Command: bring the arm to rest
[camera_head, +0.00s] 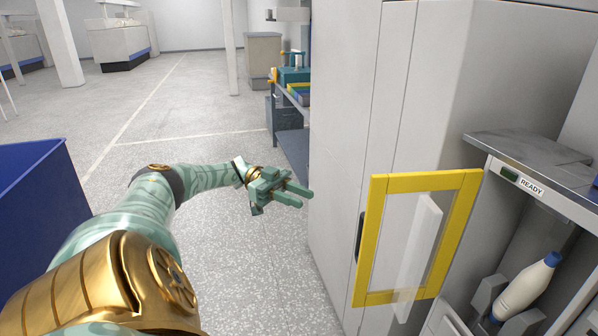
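My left arm (165,200) reaches in from the left, green with gold bands, and extends forward over the speckled floor. My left gripper (300,194) is at its end, close to the side of the grey cabinet in the picture. Its fingers point right and look a little apart, with nothing seen between them. I cannot tell whether it touches the cabinet. My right gripper is not in view.
A tall grey cabinet (345,110) stands right of centre. A yellow-framed clear door (368,240) is in front of it. A blue bin (35,205) is at left. Floor (190,110) between is clear.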

